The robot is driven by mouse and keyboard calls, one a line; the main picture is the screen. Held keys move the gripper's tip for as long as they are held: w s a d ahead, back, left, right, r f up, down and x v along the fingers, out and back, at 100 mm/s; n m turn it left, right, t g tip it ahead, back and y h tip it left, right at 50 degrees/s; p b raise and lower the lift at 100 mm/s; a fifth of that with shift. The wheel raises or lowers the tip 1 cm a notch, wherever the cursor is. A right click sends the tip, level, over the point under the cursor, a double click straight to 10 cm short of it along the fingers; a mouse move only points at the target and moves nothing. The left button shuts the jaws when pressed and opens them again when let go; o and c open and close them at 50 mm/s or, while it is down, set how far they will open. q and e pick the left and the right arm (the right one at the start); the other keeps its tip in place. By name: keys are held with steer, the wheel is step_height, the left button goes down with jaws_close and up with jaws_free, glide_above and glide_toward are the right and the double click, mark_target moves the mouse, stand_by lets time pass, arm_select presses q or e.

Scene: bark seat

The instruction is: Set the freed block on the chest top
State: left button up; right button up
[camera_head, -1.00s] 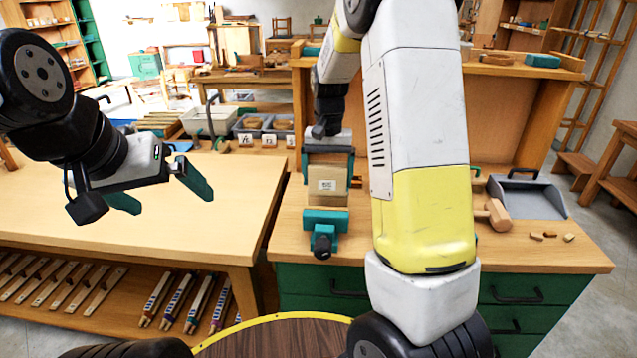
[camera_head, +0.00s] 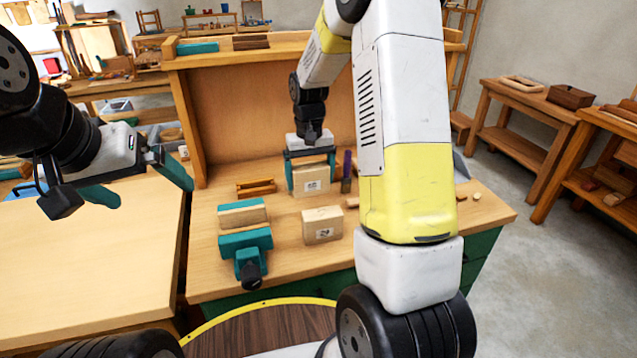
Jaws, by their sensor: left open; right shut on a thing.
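My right gripper (camera_head: 311,167) is shut on a wooden block with a white label (camera_head: 311,187). The block is upright, low over the chest top (camera_head: 292,262); I cannot tell whether it touches. A second labelled wooden block (camera_head: 322,225) stands on the top, nearer to me. The teal vise (camera_head: 245,242) is to the left with its black handle towards me. A strip of wood shows between its teal jaws, and no labelled block is there. My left gripper (camera_head: 150,190) is open and empty over the bench on the left.
A small wooden holder (camera_head: 256,187) lies left of the held block, and a dark upright piece (camera_head: 347,170) is close to its right. A wooden back panel (camera_head: 260,115) rises behind. My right arm hides part of the top. The left bench top (camera_head: 95,260) is clear.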

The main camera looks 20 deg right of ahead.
mark_target(310, 166)
steer(key=shift+f, duration=3.2)
steer(key=shift+f, duration=0.1)
steer(key=o, duration=1.3)
step_height(310, 166, up, 12)
steer(key=shift+r, duration=0.15)
steer(key=s+r+t, duration=0.2)
steer(key=s+r, duration=0.2)
steer(key=s, duration=0.4)
steer(key=s+a+r+t+y, duration=0.1)
steer(key=s+r+t, duration=0.1)
steer(key=s+r, duration=0.3)
steer(key=s+a+r+t+y, duration=0.1)
steer(key=s+r, duration=0.4)
steer(key=s, duration=0.6)
steer(key=shift+s+a+t, duration=0.1)
steer(key=shift+s+t, duration=0.1)
steer(key=shift+t, duration=0.4)
